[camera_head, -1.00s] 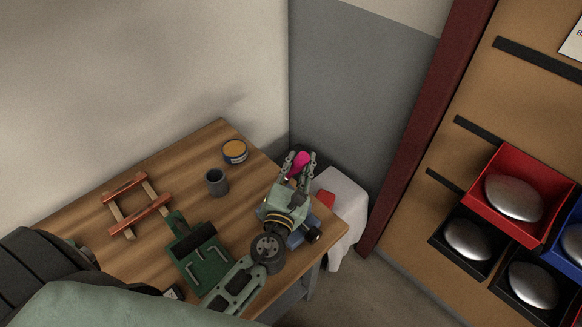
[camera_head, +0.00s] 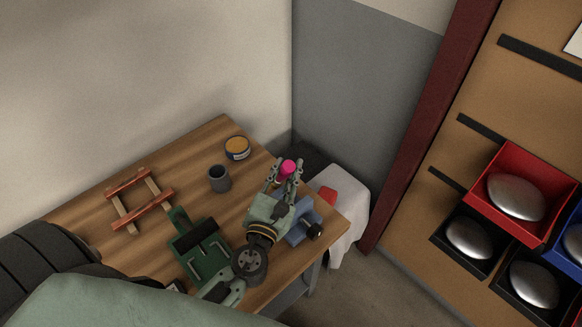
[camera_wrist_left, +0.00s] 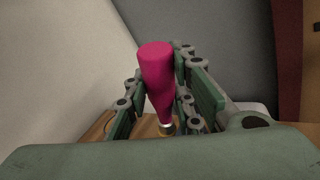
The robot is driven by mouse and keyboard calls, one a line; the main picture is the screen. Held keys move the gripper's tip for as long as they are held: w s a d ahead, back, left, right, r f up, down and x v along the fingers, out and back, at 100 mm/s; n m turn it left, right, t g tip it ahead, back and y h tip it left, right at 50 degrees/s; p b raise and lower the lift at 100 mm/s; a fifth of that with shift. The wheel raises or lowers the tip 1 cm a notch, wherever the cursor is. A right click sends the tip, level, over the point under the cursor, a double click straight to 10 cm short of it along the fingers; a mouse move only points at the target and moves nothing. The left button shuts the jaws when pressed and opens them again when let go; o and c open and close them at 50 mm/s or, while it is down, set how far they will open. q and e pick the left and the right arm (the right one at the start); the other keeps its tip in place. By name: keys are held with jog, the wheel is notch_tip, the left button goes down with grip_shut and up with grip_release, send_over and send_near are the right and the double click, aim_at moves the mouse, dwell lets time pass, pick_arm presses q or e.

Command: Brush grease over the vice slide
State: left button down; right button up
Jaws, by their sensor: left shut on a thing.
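My left gripper (camera_head: 284,178) is shut on a brush with a pink handle (camera_head: 288,167). The blue vice (camera_head: 303,222) sits at the table's right corner, just right of and partly behind the gripper. I cannot tell whether the brush touches it. An open tin with orange-yellow contents (camera_head: 236,142), probably the grease, stands at the table's back edge. My right gripper is not in view.
A grey cup (camera_head: 219,184), a green fixture (camera_head: 202,252) and a red-and-wood frame (camera_head: 127,183) stand on the wooden table (camera_head: 190,150). A white cloth-covered stand (camera_head: 348,200) is beyond the right corner. Bins with silvery domes, one red (camera_head: 477,196), are at right.

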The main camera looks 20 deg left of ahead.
pick_arm(q)
jog(key=shift+s+a+r, duration=0.1)
jog(key=shift+s+a, duration=0.25)
jog(key=shift+s, duration=0.5)
jog(key=shift+s+a+r, duration=0.1)
jog(key=shift+s+a, duration=0.25)
jog(key=shift+s, duration=0.5)
jog(key=shift+w+d+r+p, duration=0.1)
jog(key=shift+w+d+p, duration=0.2)
jog(key=shift+w, duration=0.4)
jog(key=shift+w+d+r+p, duration=0.1)
jog(key=shift+w+d+p, duration=0.15)
jog(key=shift+w, duration=0.4)
jog(key=shift+w+d+r+p, duration=0.1)
jog(key=shift+w+d+p, duration=0.15)
jog(key=shift+w, duration=0.45)
jog(key=shift+w+d+f, duration=0.1)
jog(key=shift+w+d, duration=0.1)
jog(key=shift+w, duration=0.25)
jog(key=shift+w+d, duration=0.2)
jog(key=shift+w, duration=0.25)
jog(key=shift+w+d+p, duration=0.25)
jog(key=shift+w+d, duration=0.05)
jog(key=shift+w, duration=0.35)
jog(key=shift+w+d+p, duration=0.25)
jog(key=shift+w, duration=0.35)
notch_tip(320, 180, up, 6)
jog(key=p, duration=0.6)
